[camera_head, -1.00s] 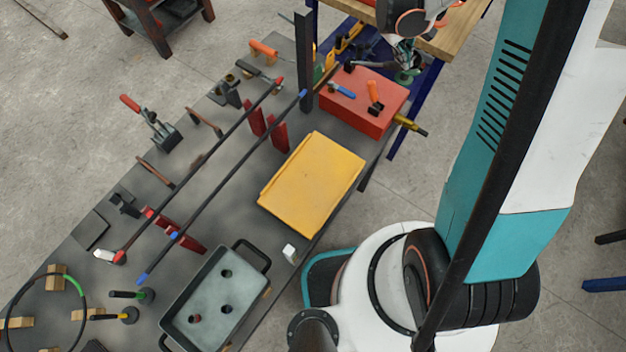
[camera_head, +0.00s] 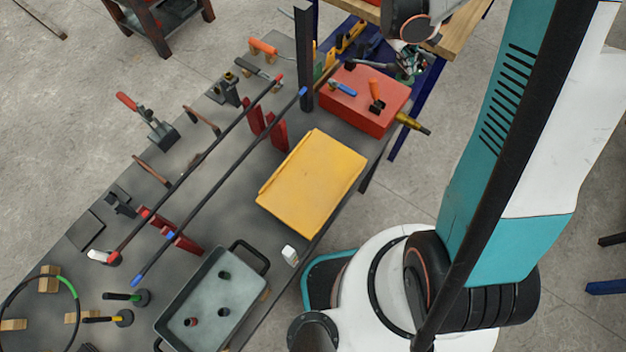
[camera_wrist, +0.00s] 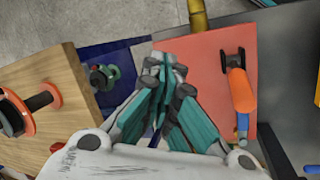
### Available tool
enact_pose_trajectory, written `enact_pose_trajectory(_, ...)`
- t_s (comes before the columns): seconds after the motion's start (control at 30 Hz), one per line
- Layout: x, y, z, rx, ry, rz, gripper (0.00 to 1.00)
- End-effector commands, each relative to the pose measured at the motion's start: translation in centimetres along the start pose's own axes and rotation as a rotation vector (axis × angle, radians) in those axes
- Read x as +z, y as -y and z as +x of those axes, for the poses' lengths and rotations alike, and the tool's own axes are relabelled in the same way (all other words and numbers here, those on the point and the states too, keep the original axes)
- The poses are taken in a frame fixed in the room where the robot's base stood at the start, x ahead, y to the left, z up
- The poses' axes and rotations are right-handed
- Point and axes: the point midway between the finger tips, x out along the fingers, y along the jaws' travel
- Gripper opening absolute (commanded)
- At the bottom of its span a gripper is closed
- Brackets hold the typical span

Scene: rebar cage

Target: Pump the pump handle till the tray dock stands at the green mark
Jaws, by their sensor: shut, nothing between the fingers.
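My gripper (camera_head: 408,62) is near the back right corner of the red box (camera_head: 365,98). In the wrist view its teal-padded fingers (camera_wrist: 170,72) are closed together, empty, in front of the red box (camera_wrist: 205,70). A dark green round part (camera_wrist: 102,77) is left of the fingers. I cannot tell which part is the pump handle, or make out the tray dock or its green mark.
A wooden board (camera_wrist: 45,110) is close left of my fingers. A brass-coloured fitting (camera_head: 408,121) sticks out of the box. A yellow panel (camera_head: 312,182), a grey tray (camera_head: 247,302), long dark bars (camera_head: 220,192) and clamps occupy the bench. A dark post (camera_head: 304,60) stands behind.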

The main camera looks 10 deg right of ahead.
Motion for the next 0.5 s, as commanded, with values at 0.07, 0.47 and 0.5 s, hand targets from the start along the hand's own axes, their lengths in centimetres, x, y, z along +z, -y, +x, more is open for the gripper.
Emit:
enact_pose_trajectory(0.07,0.09,0.08,0.50,0.000,0.000,0.001,0.00)
enact_pose_trajectory(0.47,0.15,0.10,0.68,0.000,0.000,0.000,0.00)
enact_pose_trajectory(0.5,0.18,0.13,0.87,0.000,0.000,0.000,0.00)
